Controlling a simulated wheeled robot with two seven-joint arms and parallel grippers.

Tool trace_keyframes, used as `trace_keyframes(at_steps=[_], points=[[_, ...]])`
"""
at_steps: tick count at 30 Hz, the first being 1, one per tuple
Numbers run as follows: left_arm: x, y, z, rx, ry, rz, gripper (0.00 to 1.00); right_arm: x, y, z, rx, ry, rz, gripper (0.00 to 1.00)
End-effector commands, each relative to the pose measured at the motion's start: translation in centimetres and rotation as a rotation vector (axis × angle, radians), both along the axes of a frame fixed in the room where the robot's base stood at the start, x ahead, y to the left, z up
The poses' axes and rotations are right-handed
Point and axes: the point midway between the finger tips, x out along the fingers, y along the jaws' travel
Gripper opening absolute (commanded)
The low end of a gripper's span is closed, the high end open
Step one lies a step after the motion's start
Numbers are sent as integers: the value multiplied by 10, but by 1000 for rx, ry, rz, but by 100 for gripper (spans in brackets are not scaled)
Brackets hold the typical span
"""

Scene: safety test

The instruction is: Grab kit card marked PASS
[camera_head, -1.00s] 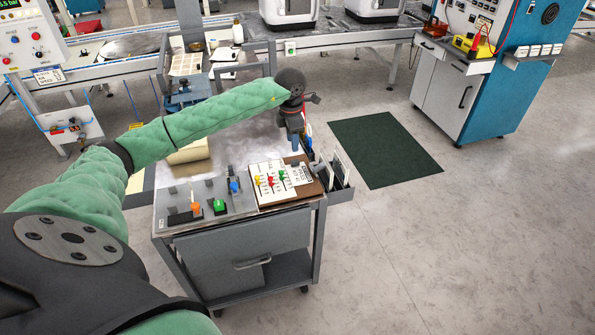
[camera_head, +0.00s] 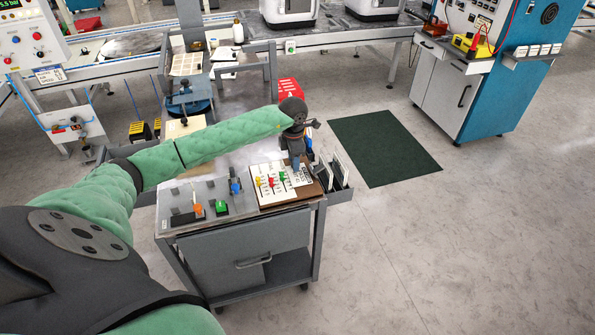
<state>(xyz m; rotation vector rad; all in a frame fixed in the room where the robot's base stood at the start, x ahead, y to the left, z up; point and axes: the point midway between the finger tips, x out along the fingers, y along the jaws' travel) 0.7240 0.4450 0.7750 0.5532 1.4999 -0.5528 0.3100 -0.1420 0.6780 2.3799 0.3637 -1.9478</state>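White cards (camera_head: 336,172) stand upright in a dark rack (camera_head: 345,190) on the right side of the grey cart. Their markings are too small to read, so I cannot tell which says PASS. My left gripper (camera_head: 296,166) points down over the right end of a white board (camera_head: 267,190) with coloured pegs, just left of the rack. The fingertips are small and dark; I cannot tell whether they are apart or touch the board. No card shows in them. My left forearm hides part of the cart's back. My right gripper is not in view.
The cart top (camera_head: 240,208) carries an orange-handled (camera_head: 197,209), a green (camera_head: 220,206) and a blue (camera_head: 234,186) fixture left of the board. A red box (camera_head: 290,87) is behind my wrist. A dark green mat (camera_head: 383,148) lies on clear floor at right.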

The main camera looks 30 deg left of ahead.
Motion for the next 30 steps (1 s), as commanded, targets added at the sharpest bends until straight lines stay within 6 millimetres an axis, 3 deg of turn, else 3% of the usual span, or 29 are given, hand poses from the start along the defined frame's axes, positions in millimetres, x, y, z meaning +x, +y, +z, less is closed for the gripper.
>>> trace_keyframes(at_steps=[3, 9, 20, 28, 30], points=[[0, 0, 0, 0, 0, 0, 38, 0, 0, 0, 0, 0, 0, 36], [0, 0, 0, 0, 0, 0, 0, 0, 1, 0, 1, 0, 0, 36], [0, 0, 4, -1, -1, 0, 0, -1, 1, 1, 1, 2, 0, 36], [2, 1, 44, 0, -4, 0, 0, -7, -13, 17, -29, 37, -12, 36], [1, -12, 51, -3, -3, -4, 0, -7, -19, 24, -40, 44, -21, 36]])
